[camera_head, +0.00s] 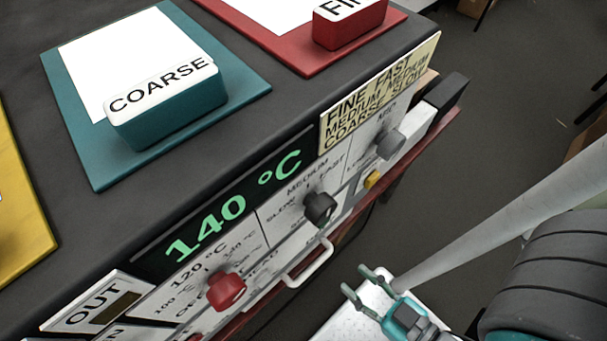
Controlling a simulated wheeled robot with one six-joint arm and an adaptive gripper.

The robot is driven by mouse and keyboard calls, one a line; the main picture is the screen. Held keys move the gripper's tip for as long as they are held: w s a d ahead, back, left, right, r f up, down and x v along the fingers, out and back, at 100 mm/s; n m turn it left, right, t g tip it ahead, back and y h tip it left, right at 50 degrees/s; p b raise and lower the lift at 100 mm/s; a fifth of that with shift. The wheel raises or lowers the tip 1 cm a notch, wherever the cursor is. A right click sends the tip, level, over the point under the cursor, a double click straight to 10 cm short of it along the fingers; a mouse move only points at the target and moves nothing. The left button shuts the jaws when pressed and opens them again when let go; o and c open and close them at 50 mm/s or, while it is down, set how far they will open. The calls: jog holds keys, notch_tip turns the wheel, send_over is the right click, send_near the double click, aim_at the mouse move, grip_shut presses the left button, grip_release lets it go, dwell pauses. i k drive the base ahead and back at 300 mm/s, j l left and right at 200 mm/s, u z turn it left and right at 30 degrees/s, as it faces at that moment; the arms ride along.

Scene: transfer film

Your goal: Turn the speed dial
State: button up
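The speed dial (319,208) is a black knob on the white front panel, under the words SLOW, MEDIUM and FAST. Its exact pointer setting is too small to tell. My gripper (354,278) is below and to the right of the dial in the picture, apart from it. Its two thin fingers are spread with nothing between them.
A red knob (226,291) with temperature marks is left of the dial, and a grey knob (390,144) is right. A white handle (311,266) sticks out below the dial. A green display (235,207) reads 140 °C. A sign (379,92) pairs COARSE with SLOW.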

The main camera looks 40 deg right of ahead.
aim_at(320, 207)
jog(key=z, duration=0.75)
jog(key=k+j+z, duration=0.2)
jog(key=z, duration=0.25)
jog(key=k+j+z, duration=0.25)
jog(key=z, duration=0.15)
jog(key=k+j+z, duration=0.2)
jog(key=z, duration=0.25)
jog(key=k+j+z, duration=0.2)
jog(key=k, duration=0.9)
jog(key=l, duration=0.1)
